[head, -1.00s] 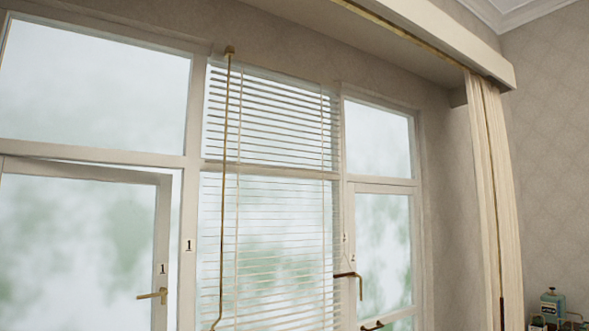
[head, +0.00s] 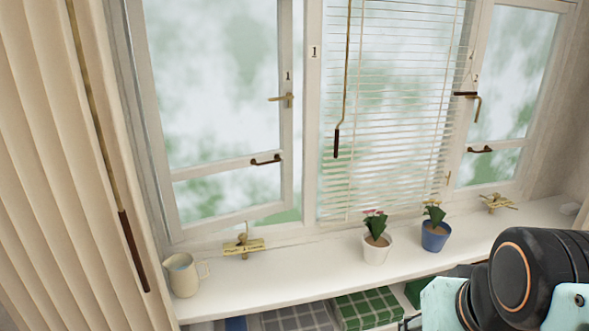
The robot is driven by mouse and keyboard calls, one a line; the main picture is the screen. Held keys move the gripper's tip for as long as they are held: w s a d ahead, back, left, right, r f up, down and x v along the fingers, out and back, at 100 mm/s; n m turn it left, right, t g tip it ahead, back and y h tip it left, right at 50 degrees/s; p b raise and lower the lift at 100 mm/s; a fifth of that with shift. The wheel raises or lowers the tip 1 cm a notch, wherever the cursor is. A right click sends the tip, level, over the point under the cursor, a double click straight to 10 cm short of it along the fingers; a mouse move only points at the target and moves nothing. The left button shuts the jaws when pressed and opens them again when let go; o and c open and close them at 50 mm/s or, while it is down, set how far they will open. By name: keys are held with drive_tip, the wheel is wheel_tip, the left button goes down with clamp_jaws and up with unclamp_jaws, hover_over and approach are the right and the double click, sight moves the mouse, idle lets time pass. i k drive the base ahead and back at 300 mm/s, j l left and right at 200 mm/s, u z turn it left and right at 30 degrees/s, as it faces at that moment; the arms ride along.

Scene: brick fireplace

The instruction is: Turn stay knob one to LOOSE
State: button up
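A brass stay fitting with a knob (head: 243,241) sits on the sill below the left casement (head: 286,130), which is marked 1. Its plate carries small lettering that is too small to read, so I cannot tell the knob's setting. The casement stands ajar, its lower edge swung away from the frame. A second brass stay fitting (head: 497,202) is on the sill at the right, below the casement marked 2. My arm shows at the lower right, well away from the left fitting; my gripper's fingertips are not visible.
On the white sill (head: 310,278) stand a cream jug (head: 183,275), a white flowerpot (head: 377,249) and a blue flowerpot (head: 435,236). A curtain (head: 60,160) hangs at the left. A blind (head: 390,130) and its crank rod (head: 337,142) hang mid-window. Boxes (head: 368,307) fill the shelf below.

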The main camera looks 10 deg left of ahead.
sight(242, 237)
drive_tip(key=u, duration=1)
drive_tip(key=i+j+z, duration=0.1)
drive_tip(key=i, duration=0.4)
drive_tip(key=i+j+z, duration=0.1)
drive_tip(key=i+j, duration=0.25)
drive_tip(key=j+z, duration=0.4)
drive_tip(key=i+l+u, duration=0.2)
drive_tip(key=l+u, duration=0.15)
